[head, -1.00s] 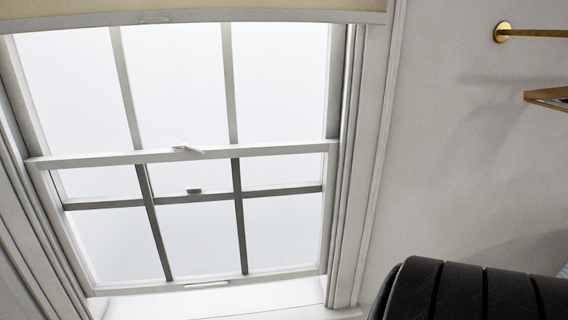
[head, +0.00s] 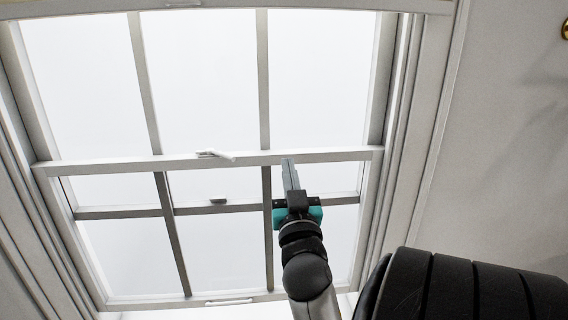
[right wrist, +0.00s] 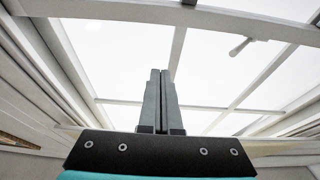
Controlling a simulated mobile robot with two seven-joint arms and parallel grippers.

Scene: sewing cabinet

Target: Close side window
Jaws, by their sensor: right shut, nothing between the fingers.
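The white sash window (head: 110,164) fills most of the head view, with its panes split by bars. A light horizontal rail crosses its middle and carries a small white lever (head: 214,154). A darker rail (head: 120,212) with a small dark catch (head: 218,200) lies a little below it. A handle (head: 228,302) sits on the bottom rail. My right gripper (head: 288,162) is shut and empty, its tips pointing up and overlapping the light rail in the picture; I cannot tell if they touch. The right wrist view shows the closed fingers (right wrist: 160,72) and the lever (right wrist: 240,46). My left gripper is not in view.
A pale blind or header (head: 300,4) runs along the window's top. Side casing (head: 405,130) and a bare wall (head: 510,140) lie to the right. A brass fitting (head: 565,28) shows at the right edge.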

